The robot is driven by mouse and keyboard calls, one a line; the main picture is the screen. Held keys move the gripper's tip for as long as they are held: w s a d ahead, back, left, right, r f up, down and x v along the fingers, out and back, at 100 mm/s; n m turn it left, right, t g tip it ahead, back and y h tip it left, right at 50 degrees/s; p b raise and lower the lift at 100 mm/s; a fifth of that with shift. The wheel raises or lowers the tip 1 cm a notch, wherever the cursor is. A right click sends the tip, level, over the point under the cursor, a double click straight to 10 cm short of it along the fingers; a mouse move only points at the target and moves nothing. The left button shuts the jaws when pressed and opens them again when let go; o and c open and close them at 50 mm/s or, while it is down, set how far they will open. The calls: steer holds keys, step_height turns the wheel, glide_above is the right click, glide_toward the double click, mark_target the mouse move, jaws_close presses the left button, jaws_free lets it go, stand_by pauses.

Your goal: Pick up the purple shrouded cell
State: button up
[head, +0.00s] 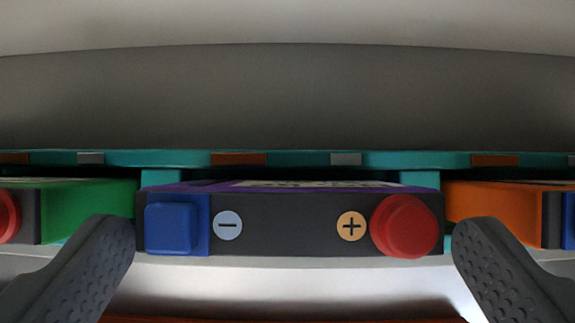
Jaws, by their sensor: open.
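The purple shrouded cell (222,187) sits in the middle of the head view. Its dark end face is toward me, with a blue square terminal by a minus mark on the left and a red round terminal by a plus mark on the right. Only a thin strip of its purple top shows, with a pale label. My gripper (293,245) is open, with one dark textured finger at the cell's left end and the other at its right end. No clear contact shows. The cell's far side is hidden.
A green cell (88,208) lies close on the left and an orange cell (490,213) close on the right, each near a finger. A teal rack (160,177) with copper and grey contacts runs behind them. A grey curved surface (290,95) rises beyond.

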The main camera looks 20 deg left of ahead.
mark_target(288, 248)
steer(key=x, duration=0.3)
steer(key=shift+w+a+f, duration=0.1)
steer(key=shift+w+f, duration=0.1)
steer(key=shift+f, duration=0.05)
steer(key=c, duration=0.9)
steer(key=shift+c, duration=0.2)
steer(key=shift+r, duration=0.1)
steer(key=shift+w+r, duration=0.1)
steer(key=shift+r, duration=1.1)
steer(key=shift+s+r, duration=0.2)
steer(key=shift+r, duration=0.35)
steer(key=s+a+r, duration=0.1)
steer(key=s, duration=1.4)
steer(key=shift+s+a+r+b, duration=0.15)
steer(key=shift+s+r+b, duration=0.1)
steer(key=shift+s+b, duration=0.15)
steer(key=shift+w+a, duration=0.1)
